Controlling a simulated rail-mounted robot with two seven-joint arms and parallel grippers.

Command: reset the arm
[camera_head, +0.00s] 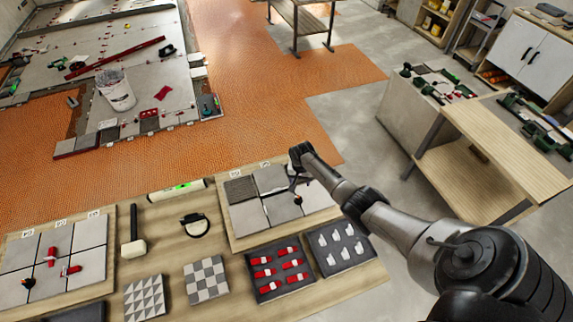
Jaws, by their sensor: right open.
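My right arm reaches in from the lower right. Its gripper (297,188) is open and small in the view, over the right tile board (236,238). This board carries several grey tiles, one of them darker and rough, at its upper left. I cannot tell whether the fingertips touch a tile or hover above it. My left gripper is not in view.
The workbench (160,240) also holds a mallet (133,235), a green-lit level (177,190), a black-handled tool (196,225), trays of red wedges (278,270) and white clips (338,245), patterned tiles, and a left tile board (110,222). Orange floor lies beyond.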

